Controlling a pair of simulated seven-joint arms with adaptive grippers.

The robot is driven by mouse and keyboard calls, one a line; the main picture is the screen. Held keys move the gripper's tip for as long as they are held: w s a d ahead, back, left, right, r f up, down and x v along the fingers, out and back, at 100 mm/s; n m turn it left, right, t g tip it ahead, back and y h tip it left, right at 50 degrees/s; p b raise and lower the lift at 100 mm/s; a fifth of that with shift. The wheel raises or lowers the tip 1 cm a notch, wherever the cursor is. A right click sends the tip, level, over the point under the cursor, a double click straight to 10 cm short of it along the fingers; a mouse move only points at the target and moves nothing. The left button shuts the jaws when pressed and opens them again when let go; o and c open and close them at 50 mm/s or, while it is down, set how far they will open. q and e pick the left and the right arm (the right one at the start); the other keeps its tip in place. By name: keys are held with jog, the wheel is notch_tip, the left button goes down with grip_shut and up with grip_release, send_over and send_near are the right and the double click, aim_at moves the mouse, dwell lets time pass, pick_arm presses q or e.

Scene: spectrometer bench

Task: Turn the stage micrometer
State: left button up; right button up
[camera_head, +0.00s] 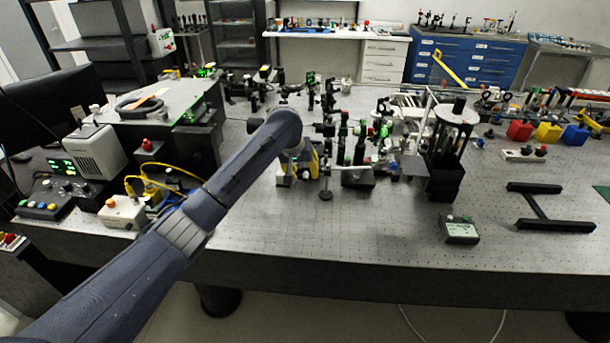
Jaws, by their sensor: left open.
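My left arm reaches in from the lower left across the bench. Its wrist bends down among the optics near the middle, and my left gripper (302,164) is small there, partly hidden by the wrist. It is open, with nothing seen held in it. A yellow and white part (313,170) is right beside it; whether they touch cannot be told. Just to the right, dark optical mounts with green parts (342,140) stand over a dark block (357,177). The stage micrometer cannot be made out for certain among these small parts. My right gripper is not in view.
The perforated optical table (380,236) is clear along its front middle. A tall black post assembly (446,165) stands to the right, with a small grey control box (459,230) before it. A black H-shaped frame (540,207) lies farther right. Yellow cables (150,186) and instruments crowd the left.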

pick_arm(q)
jog(key=shift+x, duration=1.05)
grip_shut()
